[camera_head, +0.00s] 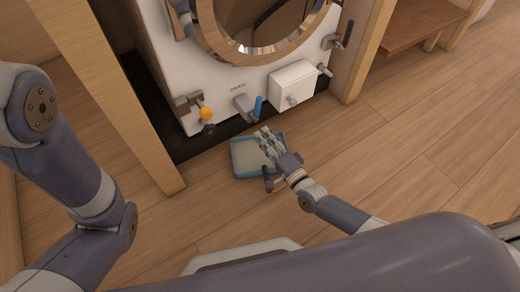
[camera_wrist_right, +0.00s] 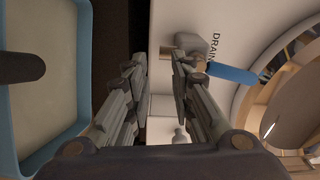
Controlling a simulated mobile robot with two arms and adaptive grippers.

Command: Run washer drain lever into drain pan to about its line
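The white washer (camera_head: 225,82) carries a DRAIN label, a grey drain fitting (camera_head: 241,103) and a blue lever (camera_head: 257,106). In the right wrist view the blue lever (camera_wrist_right: 232,74) points to the right from the grey fitting (camera_wrist_right: 195,43). The blue-rimmed drain pan (camera_head: 233,165) lies on the floor before the washer; it also shows in the wrist view (camera_wrist_right: 84,45). Its inside looks pale; I cannot make out a line or liquid. My right gripper (camera_head: 264,136) is open and empty above the pan, its fingers toward the lever.
A yellow-orange knob (camera_head: 206,114) sits left of the drain, and a white box (camera_head: 292,85) right of it. A dark handle (camera_head: 268,181) is at the pan's near side. Wooden posts (camera_head: 369,50) flank the washer. The floor (camera_head: 400,150) to the right is clear.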

